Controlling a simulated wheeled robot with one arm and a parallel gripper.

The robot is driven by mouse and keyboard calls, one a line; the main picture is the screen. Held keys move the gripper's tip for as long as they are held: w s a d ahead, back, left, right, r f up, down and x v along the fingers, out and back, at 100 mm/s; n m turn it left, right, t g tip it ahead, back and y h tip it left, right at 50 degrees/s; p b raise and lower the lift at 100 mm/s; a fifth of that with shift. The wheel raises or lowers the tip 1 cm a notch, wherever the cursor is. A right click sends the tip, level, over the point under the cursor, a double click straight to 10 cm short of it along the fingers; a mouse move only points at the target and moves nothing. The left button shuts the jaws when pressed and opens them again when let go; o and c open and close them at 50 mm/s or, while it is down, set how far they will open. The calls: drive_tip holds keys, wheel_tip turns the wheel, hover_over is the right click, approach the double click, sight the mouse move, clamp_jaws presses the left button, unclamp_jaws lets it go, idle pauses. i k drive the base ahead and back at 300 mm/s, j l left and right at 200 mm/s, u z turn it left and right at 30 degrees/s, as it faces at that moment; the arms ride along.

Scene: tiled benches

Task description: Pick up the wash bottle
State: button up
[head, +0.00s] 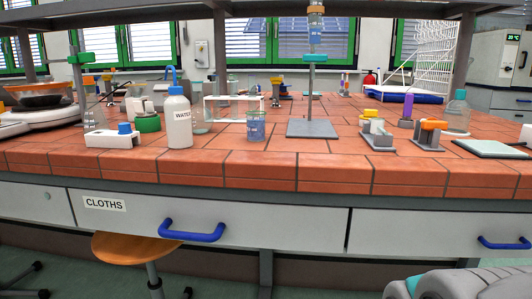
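The wash bottle (177,118) is a white bottle with a blue cap and a bent blue spout, labelled "WATER". It stands upright near the front of the orange tiled bench (275,172), left of the middle in the head view. Its front is unobstructed. Part of my own grey and teal arm shows at the bottom right, well apart from the bottle. My gripper is not visible.
A shelf (270,12) spans above. A stool (135,247) stands below the bench edge.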

sight(177, 108)
drive_tip(key=u, duration=1.5)
